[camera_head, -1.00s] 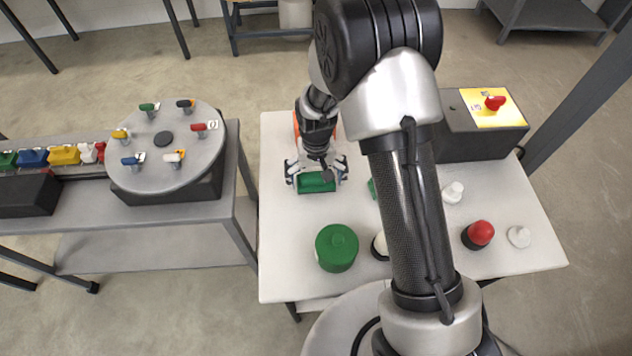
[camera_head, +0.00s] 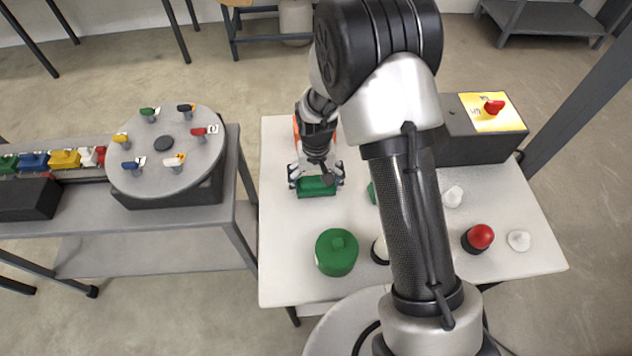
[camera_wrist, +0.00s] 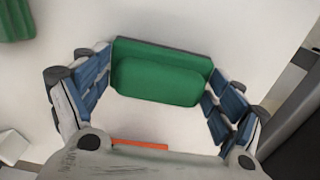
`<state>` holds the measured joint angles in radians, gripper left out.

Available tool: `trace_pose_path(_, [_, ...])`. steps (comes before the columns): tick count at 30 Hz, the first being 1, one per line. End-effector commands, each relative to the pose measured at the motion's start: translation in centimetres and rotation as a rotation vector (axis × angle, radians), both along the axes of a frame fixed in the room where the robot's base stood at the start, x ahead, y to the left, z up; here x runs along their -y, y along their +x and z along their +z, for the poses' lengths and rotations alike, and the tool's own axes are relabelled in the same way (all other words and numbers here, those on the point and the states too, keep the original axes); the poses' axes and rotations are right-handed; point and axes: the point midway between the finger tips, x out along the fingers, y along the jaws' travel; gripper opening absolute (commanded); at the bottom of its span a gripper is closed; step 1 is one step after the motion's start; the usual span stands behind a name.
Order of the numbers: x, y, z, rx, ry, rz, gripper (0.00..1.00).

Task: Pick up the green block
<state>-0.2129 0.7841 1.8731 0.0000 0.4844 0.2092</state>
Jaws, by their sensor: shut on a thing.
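The green block (camera_head: 316,188) lies near the left edge of the white table. In the wrist view the green block (camera_wrist: 160,75) is a rectangular piece with a raised rounded top and a dark far edge. My gripper (camera_head: 316,180) is over it, with one finger at each short end. In the wrist view my gripper (camera_wrist: 160,85) has its blue pads against both ends of the block, shut on it. I cannot tell any gap between block and table.
The white table (camera_head: 285,275) also holds a green round pot (camera_head: 337,254), a red knob (camera_head: 480,236), white pieces (camera_head: 519,240) and a dark switch box (camera_head: 470,140). Another green piece (camera_head: 371,193) is partly behind my arm. A turntable (camera_head: 150,175) stands left.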

Motion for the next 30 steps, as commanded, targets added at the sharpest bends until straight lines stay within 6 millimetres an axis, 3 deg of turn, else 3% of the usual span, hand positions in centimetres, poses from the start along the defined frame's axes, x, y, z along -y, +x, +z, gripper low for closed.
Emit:
trace_pose_path(8, [0.0, 0.1, 3.2, 0.003, 0.001, 0.0, 0.61])
trace_pose_path(21, [0.0, 0.1, 13.5, 0.004, 0.001, 0.0, 0.61])
trace_pose_path(30, [0.0, 0.1, 18.4, 0.003, 0.0, 0.0, 0.61])
